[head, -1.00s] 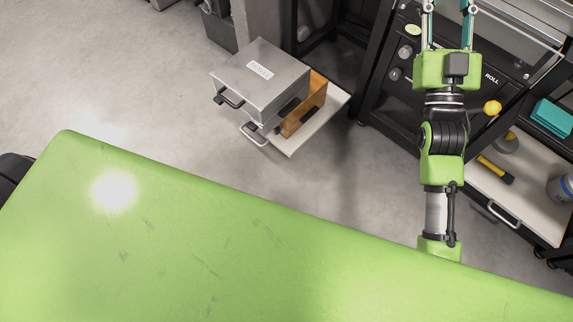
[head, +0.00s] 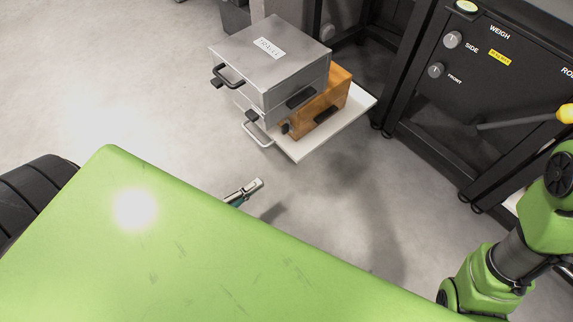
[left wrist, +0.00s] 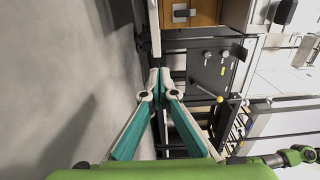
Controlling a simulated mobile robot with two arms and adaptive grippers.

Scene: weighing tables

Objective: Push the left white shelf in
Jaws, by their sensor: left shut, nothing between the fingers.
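The left white shelf (head: 347,121) sticks out from a dark frame at the top middle of the head view. My right gripper is out of sight.
A black cabinet (head: 500,75) with knobs stands to the right of the shelf, with a yellow-tipped lever (head: 525,122) in front. My green body fills the bottom of the head view. Bare grey floor (head: 110,90) lies left of and below the shelf.

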